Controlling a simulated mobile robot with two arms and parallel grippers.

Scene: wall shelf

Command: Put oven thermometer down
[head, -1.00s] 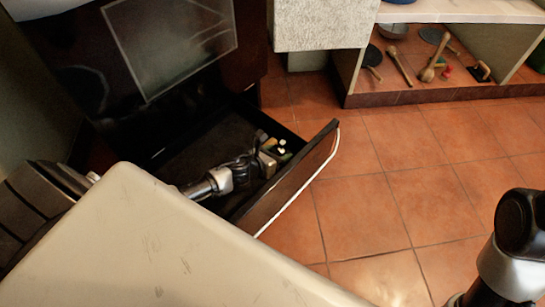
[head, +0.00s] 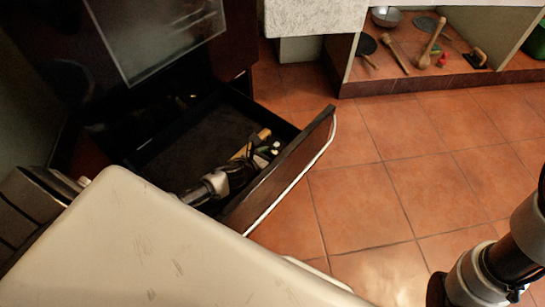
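My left gripper (head: 250,168) is down inside the open drawer (head: 290,175), near its front right end. The fingers are dark against the dark drawer, so I cannot tell whether they are open or shut. Small items lie around the fingertips: a tan block-like piece (head: 263,134) and small pale pieces (head: 275,149). I cannot make out which of these, if any, is the oven thermometer. My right arm shows at the lower right edge, but its fingertips do not show.
The drawer pulls out below a dark oven front with a glass door (head: 160,35). The drawer's left and back floor (head: 195,140) looks bare. An open low cabinet (head: 440,79) at the upper right holds several kitchen tools. The tiled floor (head: 390,190) between is clear.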

